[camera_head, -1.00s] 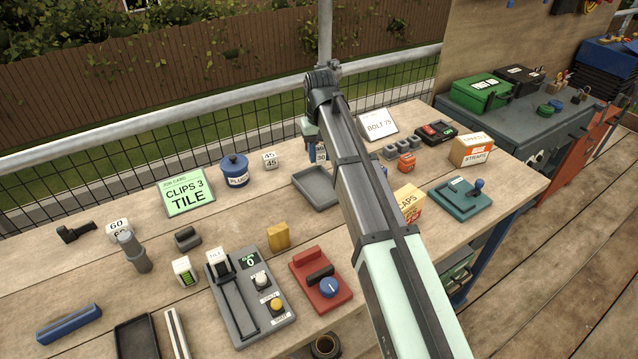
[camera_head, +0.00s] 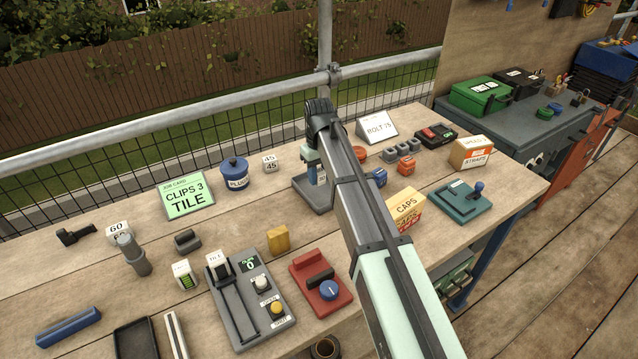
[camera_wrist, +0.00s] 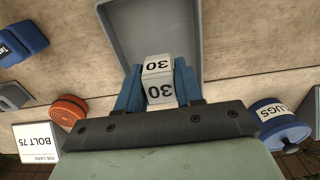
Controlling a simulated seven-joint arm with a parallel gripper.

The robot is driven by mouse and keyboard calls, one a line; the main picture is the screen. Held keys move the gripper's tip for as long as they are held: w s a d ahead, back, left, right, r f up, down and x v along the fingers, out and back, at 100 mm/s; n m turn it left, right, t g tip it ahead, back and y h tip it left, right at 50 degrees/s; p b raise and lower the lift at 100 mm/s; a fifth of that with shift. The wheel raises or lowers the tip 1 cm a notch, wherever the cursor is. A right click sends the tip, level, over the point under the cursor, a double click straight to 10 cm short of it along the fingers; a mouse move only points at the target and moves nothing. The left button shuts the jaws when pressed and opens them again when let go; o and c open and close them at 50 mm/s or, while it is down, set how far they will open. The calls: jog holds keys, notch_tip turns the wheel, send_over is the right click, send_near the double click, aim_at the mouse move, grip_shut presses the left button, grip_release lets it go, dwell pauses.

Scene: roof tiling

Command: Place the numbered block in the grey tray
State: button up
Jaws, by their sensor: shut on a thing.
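My gripper (camera_head: 315,173) is shut on a white numbered block marked 30 (camera_wrist: 158,67), held between its blue fingers. In the head view the block (camera_head: 321,178) shows low between the fingers, partly hidden by my arm. The grey tray (camera_head: 301,184) is right around and below the fingertips. In the wrist view the tray (camera_wrist: 119,38) spreads out behind the block, and its near part is hidden by my gripper. The block appears over the tray; I cannot tell whether it touches the tray floor.
A blue PLUGS pot (camera_head: 234,175) and a white 45 block (camera_head: 270,163) stand left of the tray. A BOLT 75 card (camera_head: 377,127) and an orange disc (camera_wrist: 68,110) lie beyond it. A CAPS box (camera_head: 405,208) stands to the right.

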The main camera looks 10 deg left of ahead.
aim_at(319, 183)
jog(key=shift+f, duration=1.8)
jog(key=shift+f, duration=0.15)
jog(key=o, duration=1)
notch_tip(319, 183, up, 12)
jog(key=shift+r, duration=0.2)
